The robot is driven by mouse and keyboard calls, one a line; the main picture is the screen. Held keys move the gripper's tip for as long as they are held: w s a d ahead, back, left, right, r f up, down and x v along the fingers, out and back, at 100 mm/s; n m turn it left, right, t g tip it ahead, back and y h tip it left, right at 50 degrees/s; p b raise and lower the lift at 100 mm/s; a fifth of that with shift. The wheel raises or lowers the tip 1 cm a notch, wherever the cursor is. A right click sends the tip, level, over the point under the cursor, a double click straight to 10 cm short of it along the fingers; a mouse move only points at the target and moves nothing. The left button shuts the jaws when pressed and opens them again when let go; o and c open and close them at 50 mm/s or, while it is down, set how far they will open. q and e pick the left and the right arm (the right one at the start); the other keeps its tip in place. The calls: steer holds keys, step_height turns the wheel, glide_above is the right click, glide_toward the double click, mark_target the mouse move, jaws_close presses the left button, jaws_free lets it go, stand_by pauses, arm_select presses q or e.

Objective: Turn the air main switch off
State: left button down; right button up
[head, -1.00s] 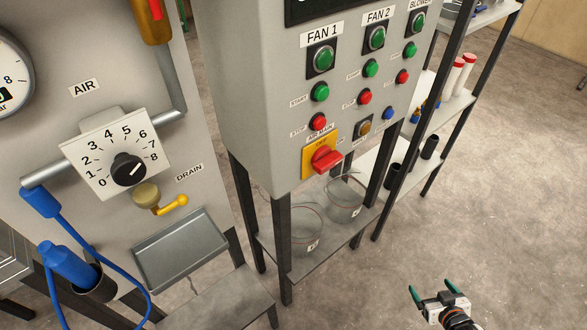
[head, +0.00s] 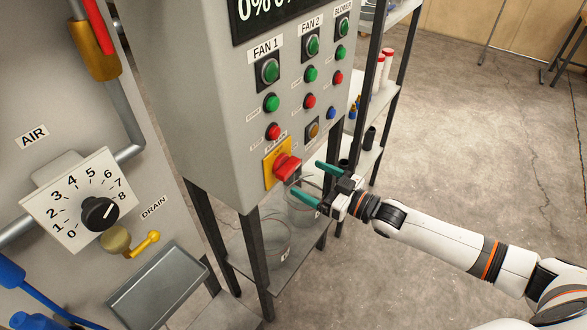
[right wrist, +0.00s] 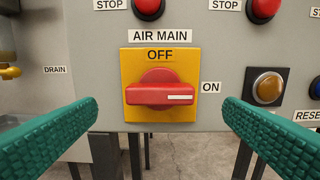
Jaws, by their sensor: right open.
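The air main switch (head: 287,167) is a red rotary handle on a yellow plate, low on the grey control panel in the head view. In the right wrist view the red handle (right wrist: 160,94) lies horizontal, its white mark pointing right to the ON label (right wrist: 211,87). OFF (right wrist: 160,54) is printed above it. My right gripper (head: 312,182) is open, with green fingers pointing at the switch. In the right wrist view the fingers (right wrist: 162,125) stand wide apart on either side of the handle, apart from it. My left gripper is not in view.
Red stop buttons (head: 273,132) and an amber button (head: 313,131) sit close around the switch. Glass containers (head: 266,242) stand on a shelf below the panel. The air dial (head: 100,213) and drain valve (head: 146,244) are at left. Open floor lies at right.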

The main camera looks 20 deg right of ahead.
mark_target(293, 171)
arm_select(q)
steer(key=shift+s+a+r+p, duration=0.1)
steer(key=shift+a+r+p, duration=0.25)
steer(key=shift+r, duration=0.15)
arm_select(e)
steer(key=x, duration=0.5)
steer(key=shift+w+a, duration=0.2)
steer(key=shift+w, duration=0.05)
steer(key=c, duration=1)
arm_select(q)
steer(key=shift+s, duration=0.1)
